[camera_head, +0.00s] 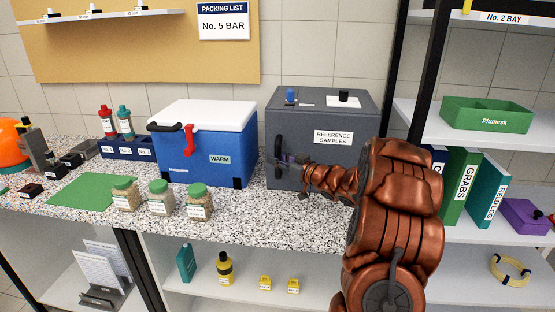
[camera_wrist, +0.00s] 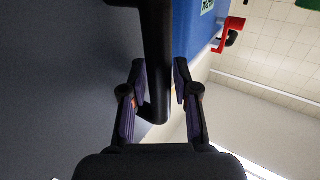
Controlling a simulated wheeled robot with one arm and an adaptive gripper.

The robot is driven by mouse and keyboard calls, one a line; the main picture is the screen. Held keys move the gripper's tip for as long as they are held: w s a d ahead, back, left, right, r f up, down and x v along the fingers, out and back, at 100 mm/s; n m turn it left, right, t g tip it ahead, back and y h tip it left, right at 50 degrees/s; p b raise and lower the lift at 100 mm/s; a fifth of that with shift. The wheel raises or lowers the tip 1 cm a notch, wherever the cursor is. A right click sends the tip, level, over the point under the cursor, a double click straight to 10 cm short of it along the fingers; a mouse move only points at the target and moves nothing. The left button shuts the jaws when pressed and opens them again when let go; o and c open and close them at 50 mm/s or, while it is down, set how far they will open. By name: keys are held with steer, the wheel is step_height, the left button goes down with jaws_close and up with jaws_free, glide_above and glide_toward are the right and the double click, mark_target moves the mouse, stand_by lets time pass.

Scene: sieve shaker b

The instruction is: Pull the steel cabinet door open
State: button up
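The steel cabinet (camera_head: 325,112) is a dark grey box on the speckled counter, labelled REFERENCE SAMPLES; its door looks shut. Its black bar handle (camera_head: 278,150) stands upright at the left of the front face. My gripper (camera_head: 290,160) is at the handle, reaching in from the right. In the wrist view the handle (camera_wrist: 157,50) runs between the two purple-padded fingers of my gripper (camera_wrist: 159,78). The fingers are apart, one on each side of the bar, and do not look clamped on it. The grey door face (camera_wrist: 60,80) fills the left of that view.
A blue cooler (camera_head: 205,145) with a white lid and red latch stands just left of the cabinet. Several green-lidded jars (camera_head: 160,198) stand along the counter's front edge. A shelf rack (camera_head: 460,137) with binders is at the right.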

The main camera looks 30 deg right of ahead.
jaws_close()
stand_by(0.3)
